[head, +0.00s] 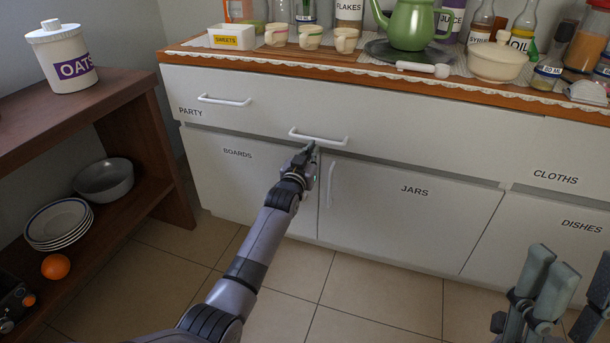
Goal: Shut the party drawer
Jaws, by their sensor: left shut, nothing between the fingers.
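The white front of the party drawer (270,112) is in the upper left of the cabinet, with the label PARTY at its left end. It has a white bar handle (224,100) near the left and a second, lower bar handle (318,137) further right. How far the drawer stands out is hard to tell from this angle. My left gripper (312,150) is shut and empty, its tips just below the right handle; whether they touch is unclear. My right gripper (582,265) is at the bottom right, apart from the cabinet, its fingers spread.
The wooden counter (190,50) above holds cups, a green kettle (408,25), a white pot (497,62) and bottles. The boards door (235,180) and jars door (400,215) are below. A brown shelf (150,140) stands left. The tiled floor (350,290) in front is clear.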

